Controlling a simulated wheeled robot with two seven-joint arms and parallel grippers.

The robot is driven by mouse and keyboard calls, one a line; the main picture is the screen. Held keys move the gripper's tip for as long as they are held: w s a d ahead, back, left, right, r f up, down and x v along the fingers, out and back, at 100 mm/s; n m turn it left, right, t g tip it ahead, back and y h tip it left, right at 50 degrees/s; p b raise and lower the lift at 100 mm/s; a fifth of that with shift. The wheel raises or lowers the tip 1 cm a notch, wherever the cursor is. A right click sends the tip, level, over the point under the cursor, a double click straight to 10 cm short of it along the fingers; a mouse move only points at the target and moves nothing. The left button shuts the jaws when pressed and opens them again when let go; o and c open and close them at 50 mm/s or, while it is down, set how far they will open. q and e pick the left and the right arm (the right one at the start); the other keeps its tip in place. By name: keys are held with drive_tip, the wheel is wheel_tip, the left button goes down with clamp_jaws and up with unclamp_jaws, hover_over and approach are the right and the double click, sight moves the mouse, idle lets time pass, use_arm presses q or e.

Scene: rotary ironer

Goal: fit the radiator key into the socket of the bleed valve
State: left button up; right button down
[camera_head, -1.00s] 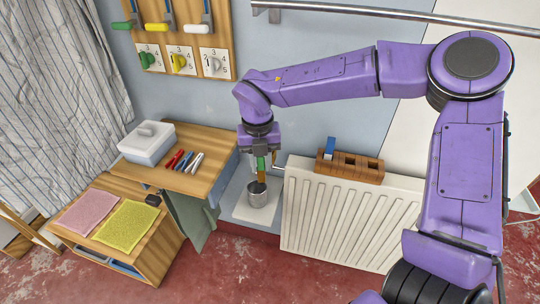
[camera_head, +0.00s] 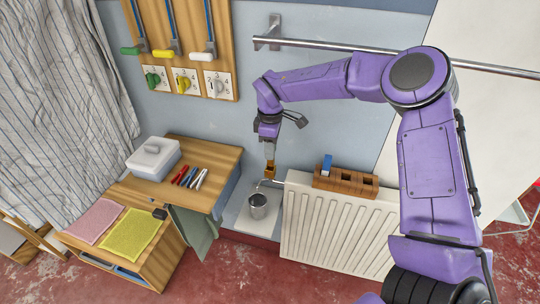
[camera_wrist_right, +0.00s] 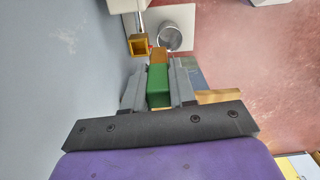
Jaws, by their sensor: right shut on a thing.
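My right gripper (camera_head: 269,140) hangs beside the wall, above the left end of the radiator, and is shut on the radiator key. In the right wrist view the key has a green grip (camera_wrist_right: 158,86) between the fingers and a brass-coloured end (camera_wrist_right: 159,57) pointing away. The bleed valve shows there as a square brass socket (camera_wrist_right: 138,45) with an open top, on a pipe by the wall. The key's end appears beside the socket, to its right, apart from it. In the head view the key's brass-coloured end (camera_head: 270,170) points down near the valve's pipe. My left gripper is not in view.
A metal cup (camera_head: 258,206) stands on a white plate (camera_head: 243,221) below the valve. A wooden holder (camera_head: 346,181) with a blue piece sits on the white radiator (camera_head: 330,225). A wooden table (camera_head: 218,160) with pens stands left. A metal rail (camera_head: 380,52) runs above.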

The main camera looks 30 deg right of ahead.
drive_tip(key=w+f, duration=0.1)
drive_tip(key=f, duration=0.1)
drive_tip(key=w+d+f+p, duration=0.1)
drive_tip(key=f, duration=0.2)
drive_tip(key=w+d+f, duration=0.1)
drive_tip(key=f, duration=0.2)
drive_tip(key=shift+w+d+p, duration=0.1)
drive_tip(key=shift+w+p, duration=0.2)
drive_tip(key=shift+p, duration=0.05)
drive_tip(key=shift+f, duration=0.3)
drive_tip(key=shift+f+b, duration=0.2)
drive_tip(key=shift+b, duration=0.1)
drive_tip(key=c, duration=0.9)
unclamp_jaws()
